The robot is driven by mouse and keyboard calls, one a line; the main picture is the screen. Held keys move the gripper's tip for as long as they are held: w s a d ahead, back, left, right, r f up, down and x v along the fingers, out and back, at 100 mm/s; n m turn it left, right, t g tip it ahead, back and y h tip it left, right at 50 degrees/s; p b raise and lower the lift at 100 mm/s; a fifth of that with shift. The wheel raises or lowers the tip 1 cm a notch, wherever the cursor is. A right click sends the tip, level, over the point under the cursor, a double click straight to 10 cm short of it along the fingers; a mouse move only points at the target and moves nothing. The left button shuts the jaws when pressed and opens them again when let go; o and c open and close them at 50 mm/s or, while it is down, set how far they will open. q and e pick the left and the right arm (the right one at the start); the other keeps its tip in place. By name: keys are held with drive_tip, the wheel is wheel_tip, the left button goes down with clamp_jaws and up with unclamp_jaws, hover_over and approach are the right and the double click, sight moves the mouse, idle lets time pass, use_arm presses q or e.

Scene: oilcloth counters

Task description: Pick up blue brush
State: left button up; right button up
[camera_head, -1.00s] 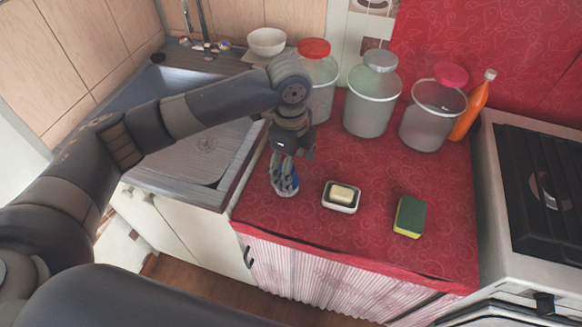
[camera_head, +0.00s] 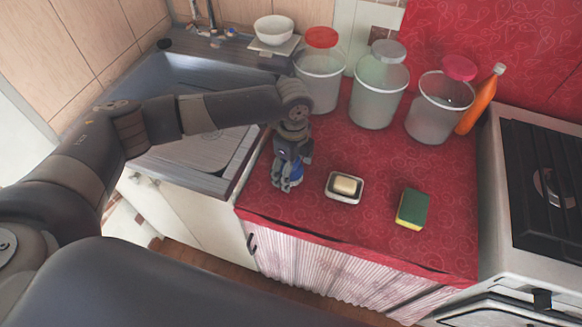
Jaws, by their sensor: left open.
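The blue brush (camera_head: 296,174) stands on the red oilcloth counter, close to its left edge by the sink. Only part of its blue and whitish body shows; my gripper hides the rest. My left gripper (camera_head: 287,181) points down right at the brush, with its fingers around or in front of it. Its jaws are open, and I cannot tell whether they touch the brush. My right gripper is not in view.
A soap dish (camera_head: 333,195) with soap (camera_head: 346,185) and a green-yellow sponge (camera_head: 412,209) lie to the right. Several lidded jars (camera_head: 379,98) and an orange bottle (camera_head: 477,106) stand behind. The sink (camera_head: 190,75) is left, a stove (camera_head: 545,180) right.

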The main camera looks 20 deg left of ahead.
sight(294, 165)
use_arm(q)
drive_tip(key=shift+f, duration=0.3)
drive_tip(key=c, duration=1.2)
drive_tip(key=shift+o, duration=0.2)
drive_tip(key=shift+r, duration=0.15)
drive_tip(key=shift+r, duration=0.25)
drive_tip(key=r, duration=0.2)
drive_tip(key=shift+s+d+r+b, duration=0.3)
drive_tip(key=shift+s+r+b, duration=0.05)
drive_tip(key=shift+b, duration=0.05)
drive_tip(key=s+d, duration=0.4)
drive_tip(key=s, duration=0.2)
drive_tip(key=s+d+r+b, duration=0.1)
drive_tip(key=s+d, duration=0.3)
drive_tip(key=s, duration=0.2)
drive_tip(key=shift+s+d+r, duration=0.25)
drive_tip(key=shift+s, duration=0.05)
drive_tip(key=shift+o, duration=0.6)
